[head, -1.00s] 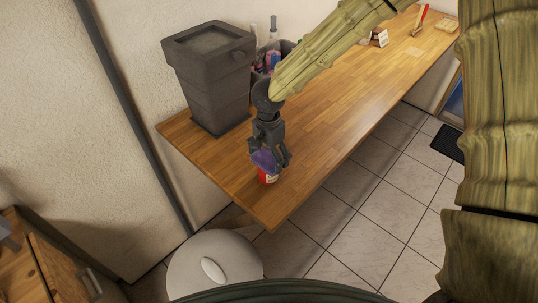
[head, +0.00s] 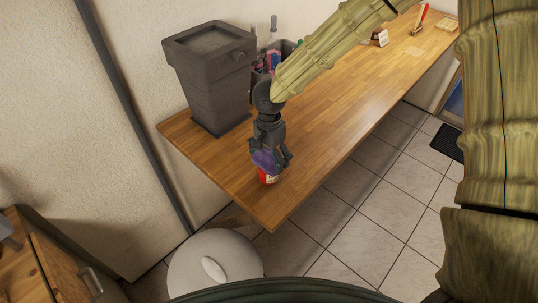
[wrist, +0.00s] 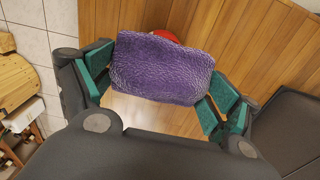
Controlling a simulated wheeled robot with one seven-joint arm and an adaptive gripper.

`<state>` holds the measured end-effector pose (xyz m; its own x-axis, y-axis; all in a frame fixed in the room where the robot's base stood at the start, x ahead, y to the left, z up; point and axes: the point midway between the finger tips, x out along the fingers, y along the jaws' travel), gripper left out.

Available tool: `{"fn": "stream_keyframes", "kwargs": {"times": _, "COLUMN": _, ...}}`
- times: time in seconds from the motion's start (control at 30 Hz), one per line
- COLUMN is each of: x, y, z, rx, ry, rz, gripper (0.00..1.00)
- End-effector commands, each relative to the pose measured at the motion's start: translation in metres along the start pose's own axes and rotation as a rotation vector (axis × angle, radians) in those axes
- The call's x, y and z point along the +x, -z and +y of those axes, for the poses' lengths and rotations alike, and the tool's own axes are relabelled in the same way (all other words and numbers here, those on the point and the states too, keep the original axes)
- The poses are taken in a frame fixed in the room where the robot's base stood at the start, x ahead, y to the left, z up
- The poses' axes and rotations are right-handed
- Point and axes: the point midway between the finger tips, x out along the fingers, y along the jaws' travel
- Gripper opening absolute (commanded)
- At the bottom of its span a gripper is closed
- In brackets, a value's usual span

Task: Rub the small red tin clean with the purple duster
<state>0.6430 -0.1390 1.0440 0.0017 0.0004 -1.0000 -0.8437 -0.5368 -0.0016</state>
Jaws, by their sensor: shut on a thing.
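The purple duster (wrist: 162,70) is held between the green-padded fingers of my gripper (wrist: 160,84), which is shut on it. In the head view the duster (head: 264,160) shows under my gripper (head: 270,158). The small red tin (head: 267,177) stands on the wooden table (head: 320,130) near its front edge, right below the duster. In the wrist view only a red edge of the tin (wrist: 166,35) shows past the duster; the rest is hidden. The duster appears to be at the tin's top, but I cannot tell how firmly they touch.
A dark grey bin (head: 210,85) stands on the table to the left of my gripper. Behind it is a container with bottles (head: 270,55). A small sign (head: 380,38) and a red-handled tool (head: 421,20) lie farther along. The table's middle is clear. A white rounded object (head: 213,265) stands below the near end.

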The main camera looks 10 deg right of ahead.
Motion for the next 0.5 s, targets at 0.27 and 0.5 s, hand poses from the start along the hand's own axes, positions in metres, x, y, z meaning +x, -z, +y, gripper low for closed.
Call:
{"fn": "stream_keyframes", "kwargs": {"times": 0.27, "x": 0.001, "y": 0.0, "z": 0.011, "rx": 0.001, "ry": -0.006, "rz": -0.002, "gripper": 0.7}}
{"fn": "stream_keyframes", "kwargs": {"times": 0.5, "x": -0.002, "y": 0.0, "z": 0.001, "rx": 0.0, "ry": -0.004, "rz": -0.001, "gripper": 0.7}}
